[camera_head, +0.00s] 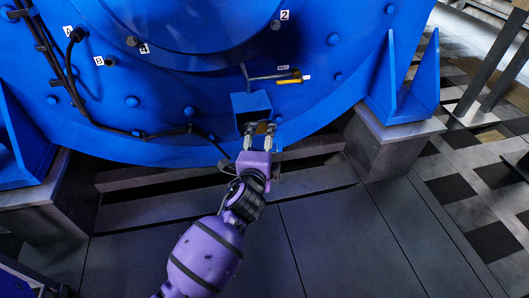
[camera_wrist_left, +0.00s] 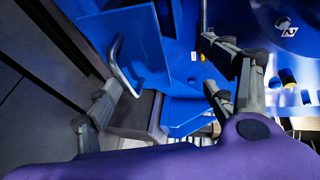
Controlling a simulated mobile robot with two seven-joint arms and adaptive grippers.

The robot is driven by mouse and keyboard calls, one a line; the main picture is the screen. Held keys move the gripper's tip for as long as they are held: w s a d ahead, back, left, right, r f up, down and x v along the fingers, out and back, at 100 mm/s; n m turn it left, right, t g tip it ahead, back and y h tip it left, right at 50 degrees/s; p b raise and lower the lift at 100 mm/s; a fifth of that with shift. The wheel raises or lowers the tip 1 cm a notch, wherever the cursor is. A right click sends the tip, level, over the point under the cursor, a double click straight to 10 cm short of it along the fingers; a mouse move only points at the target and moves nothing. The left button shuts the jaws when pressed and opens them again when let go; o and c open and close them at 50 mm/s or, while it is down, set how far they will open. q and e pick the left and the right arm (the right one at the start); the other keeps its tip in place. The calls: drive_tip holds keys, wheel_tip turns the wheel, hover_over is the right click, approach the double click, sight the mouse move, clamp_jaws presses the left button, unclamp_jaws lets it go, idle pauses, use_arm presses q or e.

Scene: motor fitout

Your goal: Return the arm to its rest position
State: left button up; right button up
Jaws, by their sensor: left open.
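My left arm (camera_head: 205,255) reaches up from the bottom of the head view, stretched toward the big blue motor housing (camera_head: 180,95). My left gripper (camera_head: 260,128) is at the lower edge of a small blue box (camera_head: 251,104) on the housing. Its two fingers are apart. In the left wrist view the gripper (camera_wrist_left: 162,68) also has its fingers spread, with blue surfaces beyond them and nothing seen held. Whether the fingers touch the box I cannot tell. My right gripper is not in view.
A yellow-handled part (camera_head: 288,80) is on the housing beside the label at upper right. Black cables (camera_head: 75,95) run down the left side. Grey support blocks (camera_head: 390,145) stand under the blue feet. Dark floor plates (camera_head: 340,240) lie clear below.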

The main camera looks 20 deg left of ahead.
use_arm(q)
drive_tip(key=shift+t, duration=0.6)
wheel_tip(320, 180, up, 6)
drive_tip(key=shift+d+r, duration=0.1)
drive_tip(key=shift+r, duration=0.05)
drive_tip(key=c, duration=0.8)
drive_tip(key=shift+f, duration=0.4)
